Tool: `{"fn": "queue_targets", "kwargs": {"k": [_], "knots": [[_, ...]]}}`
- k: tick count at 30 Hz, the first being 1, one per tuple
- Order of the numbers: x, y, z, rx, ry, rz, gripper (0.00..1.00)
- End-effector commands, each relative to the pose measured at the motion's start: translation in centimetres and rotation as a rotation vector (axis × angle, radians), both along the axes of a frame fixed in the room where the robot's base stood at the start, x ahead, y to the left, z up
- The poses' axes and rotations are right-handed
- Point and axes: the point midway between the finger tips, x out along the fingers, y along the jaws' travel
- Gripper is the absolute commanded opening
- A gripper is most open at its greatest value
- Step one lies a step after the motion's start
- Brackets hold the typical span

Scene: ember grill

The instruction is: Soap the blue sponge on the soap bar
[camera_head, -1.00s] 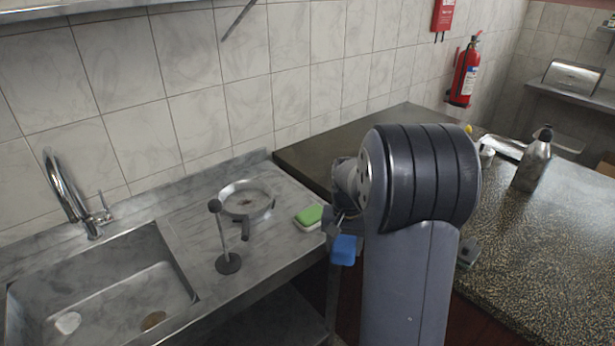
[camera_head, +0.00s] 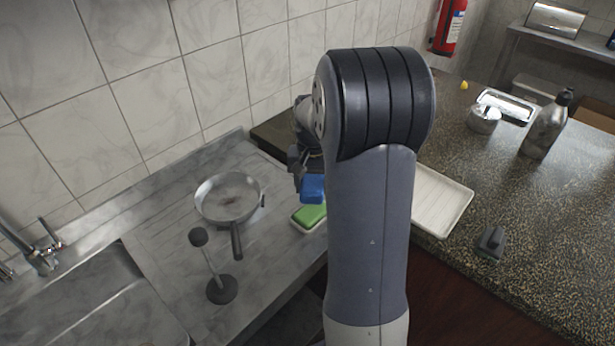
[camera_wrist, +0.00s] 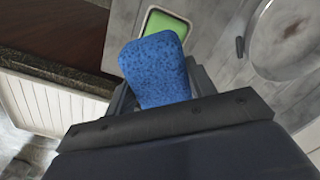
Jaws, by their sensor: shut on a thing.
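The blue sponge (camera_head: 312,188) is held in my gripper (camera_head: 298,172), which is shut on it. In the wrist view the sponge (camera_wrist: 156,70) sticks out from between the dark jaws (camera_wrist: 158,100). The green soap bar (camera_head: 309,214) lies in a pale dish on the steel drainboard, just below the sponge in the head view. In the wrist view the green bar (camera_wrist: 166,22) shows beyond the sponge, partly hidden by it. The sponge seems to be above the bar; I cannot tell how far apart they are.
A frying pan (camera_head: 228,196) and a dark upright stand (camera_head: 221,288) are on the drainboard (camera_head: 170,225), left of the soap. A white ribbed tray (camera_head: 440,203) lies on the dark counter to the right. A bottle (camera_head: 547,125) and a metal pot (camera_head: 484,120) stand farther right.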

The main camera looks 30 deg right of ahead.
Motion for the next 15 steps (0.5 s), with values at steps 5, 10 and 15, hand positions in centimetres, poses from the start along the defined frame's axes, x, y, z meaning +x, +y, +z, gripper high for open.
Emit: {"fn": "queue_targets", "kwargs": {"k": [5, 10, 15], "knots": [[0.0, 0.0, -1.6, 0.001, 0.001, 0.000, 0.34], [0.0, 0.0, -3.5, 0.000, 0.000, 0.000, 0.34], [0.0, 0.0, -5.1, 0.000, 0.000, 0.000, 0.34]]}}
